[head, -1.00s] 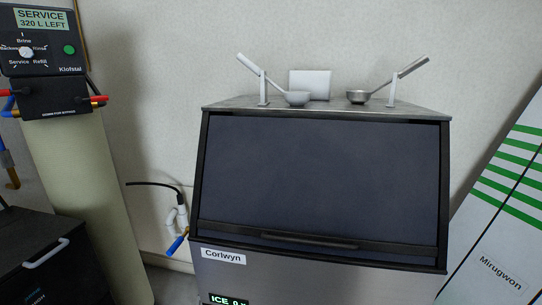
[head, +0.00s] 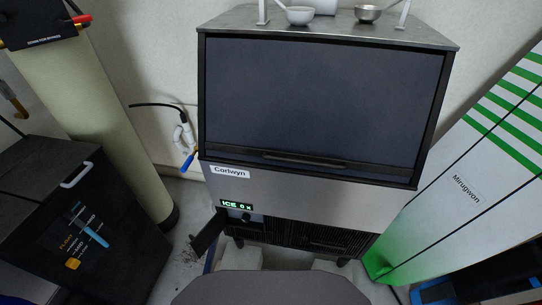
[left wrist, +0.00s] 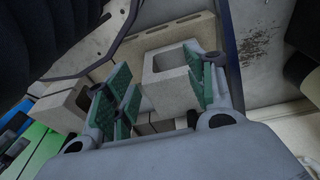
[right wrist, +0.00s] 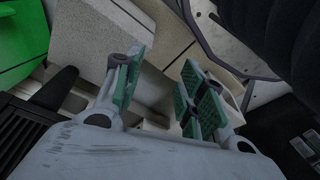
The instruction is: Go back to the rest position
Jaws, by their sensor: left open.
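My left gripper (left wrist: 158,72) shows in the left wrist view with its green-padded fingers apart and nothing held. A pale hollow block (left wrist: 175,85) shows beyond them. My right gripper (right wrist: 164,62) shows in the right wrist view, its green-padded fingers also apart and empty. Neither gripper shows in the head view. The ice maker (head: 320,105) stands ahead with its dark front door shut. Its lit display (head: 236,205) starts with "ICE". Two scoops, left (head: 299,16) and right (head: 367,14), are by holders on its top.
A dark panel (head: 207,233) juts out at the ice maker's lower left, above dark debris on the floor. Pale blocks (head: 246,256) lie beneath the machine. A black cabinet (head: 75,225) and tan tank (head: 115,120) stand left. A white-and-green Mirugwon unit (head: 455,180) stands right.

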